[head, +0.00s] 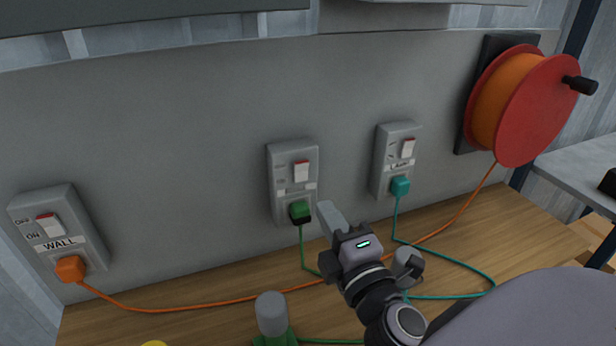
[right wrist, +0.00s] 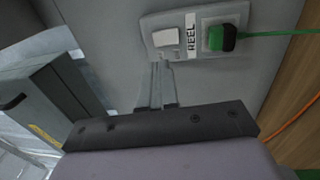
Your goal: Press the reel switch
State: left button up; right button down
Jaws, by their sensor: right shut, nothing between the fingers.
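The reel switch is a white rocker (head: 301,171) on the middle grey wall box (head: 279,165), above a green plug (head: 300,210). In the right wrist view the rocker (right wrist: 167,38) sits beside a label reading REEL (right wrist: 191,36) and the green plug (right wrist: 221,38). My right gripper (head: 329,214) is shut and empty, in front of the wall just right of and below the middle box. In the right wrist view its fingertips (right wrist: 161,66) are close to the rocker's edge; I cannot tell whether they touch. My left gripper is out of view.
Other switch boxes hang at left, labelled WALL (head: 80,225), and at right (head: 386,165) with a teal plug (head: 400,186). A red and orange cable reel (head: 537,110) is mounted at far right. Cables cross the wooden bench (head: 225,280). A grey cylinder on a green base (head: 271,314) stands at front.

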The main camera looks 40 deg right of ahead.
aim_at(302, 167)
jog(key=p+x, duration=0.2)
jog(key=x, duration=0.5)
jog(key=shift+w+d+r, duration=0.1)
jog(key=shift+w+r, duration=0.1)
jog(key=shift+w, duration=0.15)
jog(key=shift+x, duration=0.8)
jog(key=shift+w, duration=0.1)
jog(key=shift+d, duration=0.1)
jog(key=shift+r, duration=0.1)
